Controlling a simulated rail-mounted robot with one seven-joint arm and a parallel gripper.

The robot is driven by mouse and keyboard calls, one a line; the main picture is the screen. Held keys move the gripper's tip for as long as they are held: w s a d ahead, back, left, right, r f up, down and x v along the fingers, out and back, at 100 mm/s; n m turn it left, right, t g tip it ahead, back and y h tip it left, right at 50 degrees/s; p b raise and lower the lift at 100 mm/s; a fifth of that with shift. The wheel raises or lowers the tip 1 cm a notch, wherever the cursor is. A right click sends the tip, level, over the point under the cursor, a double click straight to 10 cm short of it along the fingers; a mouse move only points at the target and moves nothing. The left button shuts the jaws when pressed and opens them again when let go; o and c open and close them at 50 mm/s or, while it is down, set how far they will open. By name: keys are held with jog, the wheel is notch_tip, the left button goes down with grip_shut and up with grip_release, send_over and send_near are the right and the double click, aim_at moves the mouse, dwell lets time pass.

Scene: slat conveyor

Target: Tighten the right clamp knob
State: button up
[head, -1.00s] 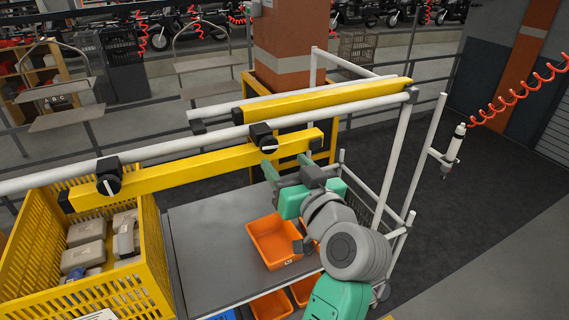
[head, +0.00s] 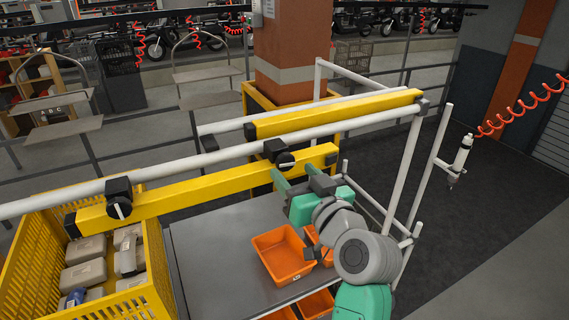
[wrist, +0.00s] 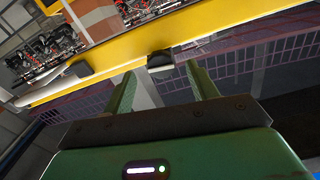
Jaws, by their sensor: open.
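The right clamp knob (head: 285,160) is black with a pale mark that looks roughly level. It sits on the front yellow beam (head: 225,180) under the white rail. My gripper (head: 291,171) is open, its two green fingers pointing at the beam just below and in front of this knob. In the wrist view the knob (wrist: 160,62) is dark and appears between and just beyond the open fingertips (wrist: 160,75). I see no contact. The left clamp knob (head: 119,206) is on the same beam, its pale mark slanted.
A yellow crate (head: 158,285) with grey parts stands at the left. An orange bin (head: 283,256) lies on the grey table (head: 205,265) below my arm. A second yellow beam (head: 335,114) runs behind. White posts stand at the right, near a hanging tool (head: 461,155) on a red coil.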

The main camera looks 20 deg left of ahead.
aim_at(287, 166)
jog(key=shift+x, duration=1.5)
jog(key=shift+c, duration=0.2)
jog(key=c, duration=1)
jog(key=shift+o, duration=0.2)
